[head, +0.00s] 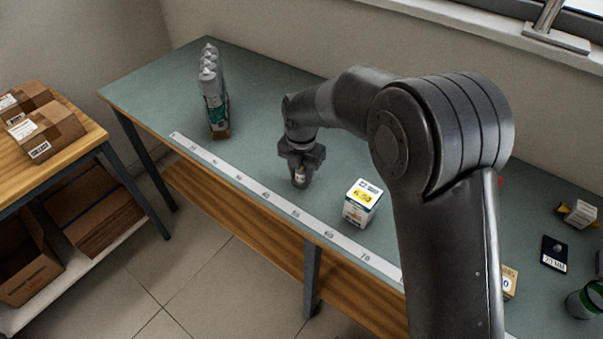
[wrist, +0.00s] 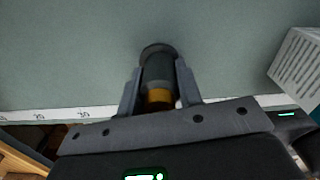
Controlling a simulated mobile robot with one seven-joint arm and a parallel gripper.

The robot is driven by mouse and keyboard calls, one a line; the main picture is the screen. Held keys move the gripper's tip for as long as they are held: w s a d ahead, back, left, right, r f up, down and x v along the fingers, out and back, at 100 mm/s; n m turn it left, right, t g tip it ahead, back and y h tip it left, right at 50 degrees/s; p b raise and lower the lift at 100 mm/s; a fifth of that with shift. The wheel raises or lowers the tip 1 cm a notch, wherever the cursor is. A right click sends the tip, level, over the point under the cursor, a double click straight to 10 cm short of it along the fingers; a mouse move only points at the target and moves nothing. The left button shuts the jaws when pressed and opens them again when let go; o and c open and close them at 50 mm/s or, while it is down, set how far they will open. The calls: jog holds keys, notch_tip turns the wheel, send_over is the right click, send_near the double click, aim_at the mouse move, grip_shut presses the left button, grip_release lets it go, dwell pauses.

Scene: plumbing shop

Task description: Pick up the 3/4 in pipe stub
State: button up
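The pipe stub, a short dark cylinder (wrist: 158,72) with a brass-coloured near end, shows between my fingers in the wrist view. In the head view a small pale and brass-coloured piece of it (head: 300,174) shows below my gripper, low over or on the bench by the measuring strip. My gripper (head: 303,165) points down, with one finger on each side of the stub; it also shows in the wrist view (wrist: 158,80). The fingers lie very close to the stub's sides. I cannot tell whether they press on it, or whether its lower end touches the bench.
A white box with a yellow label (head: 361,204) stands close to the right of my gripper. A row of grey tubes (head: 213,92) stands at the left. A measuring strip (head: 265,193) runs along the front edge of the green bench (head: 150,85). The bench between tubes and gripper is clear.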

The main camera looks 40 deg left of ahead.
grip_shut()
jog(key=shift+r, duration=0.1)
